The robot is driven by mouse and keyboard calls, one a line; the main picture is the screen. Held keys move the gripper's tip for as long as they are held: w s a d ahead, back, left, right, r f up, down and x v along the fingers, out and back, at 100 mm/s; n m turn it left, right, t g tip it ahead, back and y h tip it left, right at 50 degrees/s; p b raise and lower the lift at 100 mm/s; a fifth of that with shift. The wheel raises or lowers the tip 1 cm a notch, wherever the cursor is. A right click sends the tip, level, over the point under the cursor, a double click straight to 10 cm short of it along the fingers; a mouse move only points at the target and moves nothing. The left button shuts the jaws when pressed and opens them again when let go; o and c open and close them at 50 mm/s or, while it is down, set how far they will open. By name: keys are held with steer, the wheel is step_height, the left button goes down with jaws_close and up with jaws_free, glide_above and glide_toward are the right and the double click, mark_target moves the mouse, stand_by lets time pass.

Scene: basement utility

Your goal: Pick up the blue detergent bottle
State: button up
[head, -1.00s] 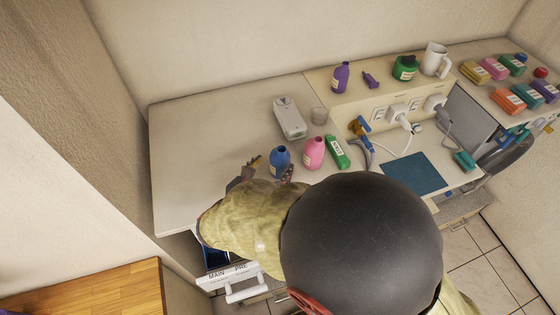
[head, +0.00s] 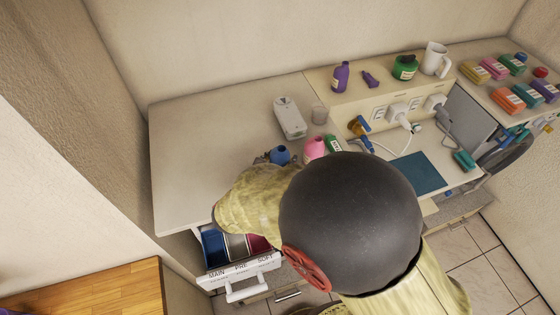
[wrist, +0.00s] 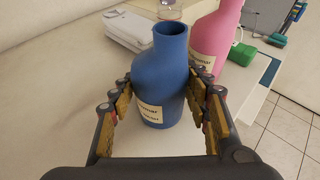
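The blue detergent bottle (wrist: 172,70) stands upright and uncapped on the white counter, with a pale label on its front. In the head view only its top (head: 280,155) shows above my arm. My gripper (wrist: 162,100) has its fingers apart, one on each side of the bottle's lower body. The right finger is very close to the bottle; whether it touches cannot be told. A gap shows between the left finger and the bottle. In the head view the gripper is mostly hidden behind my arm.
A pink bottle (wrist: 216,35) stands close on the right, with a green box (head: 333,143) beyond it. A white device (head: 290,118) and a clear cup (head: 319,114) stand behind. An open detergent drawer (head: 240,268) lies below the counter edge. The counter's left part is clear.

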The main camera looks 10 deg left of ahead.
steer(key=c, duration=0.9)
steer(key=shift+o, duration=0.2)
steer(key=shift+r, duration=0.2)
